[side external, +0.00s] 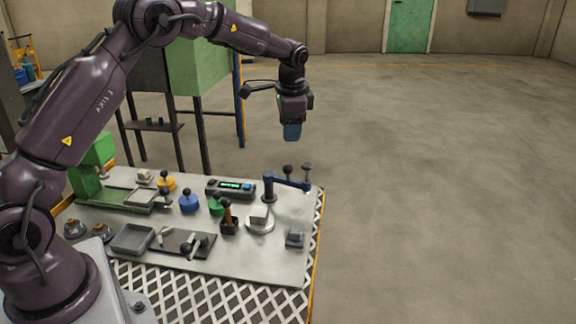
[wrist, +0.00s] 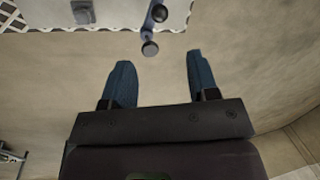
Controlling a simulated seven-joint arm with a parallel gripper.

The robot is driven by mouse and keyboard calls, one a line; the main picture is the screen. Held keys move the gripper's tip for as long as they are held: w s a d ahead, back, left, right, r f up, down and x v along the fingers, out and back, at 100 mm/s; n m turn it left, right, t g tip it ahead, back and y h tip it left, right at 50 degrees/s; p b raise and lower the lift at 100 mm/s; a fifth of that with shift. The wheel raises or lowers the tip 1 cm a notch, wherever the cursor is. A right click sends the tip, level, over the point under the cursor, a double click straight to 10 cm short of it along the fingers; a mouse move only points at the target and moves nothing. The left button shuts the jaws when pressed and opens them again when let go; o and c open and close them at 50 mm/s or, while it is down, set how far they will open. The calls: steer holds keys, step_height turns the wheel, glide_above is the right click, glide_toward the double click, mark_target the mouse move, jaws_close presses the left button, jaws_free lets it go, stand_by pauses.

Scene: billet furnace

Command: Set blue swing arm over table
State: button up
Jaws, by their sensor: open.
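The blue swing arm (side external: 287,182) stands on a post at the far right part of the grey table (side external: 275,270). Its bar points right, toward the table's right edge, and its free end has an upright knob (side external: 307,170). In the wrist view the swing arm (wrist: 152,22) shows at the top, partly cut off, with a round knob end (wrist: 150,48) just beyond the fingertips. My gripper (side external: 292,132) hangs above and beyond the table, higher than the swing arm and apart from it. In the wrist view my gripper (wrist: 158,72) has its two blue fingers spread, with nothing between them.
A round metal stand (side external: 260,223) and a small grey block (side external: 295,237) are near the swing arm. Blue (side external: 189,203), yellow (side external: 166,184) and green (side external: 215,206) knobbed pieces and a control box (side external: 230,188) stand to its left. A green cabinet (side external: 200,65) rises behind. Floor at right is clear.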

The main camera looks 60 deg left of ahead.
mark_target(288, 165)
steer(key=f, duration=0.4)
steer(key=a+f, duration=0.1)
steer(key=f, duration=0.3)
steer(key=w+a+f, duration=0.1)
steer(key=f, duration=0.3)
steer(key=shift+c, duration=0.4)
jaws_close()
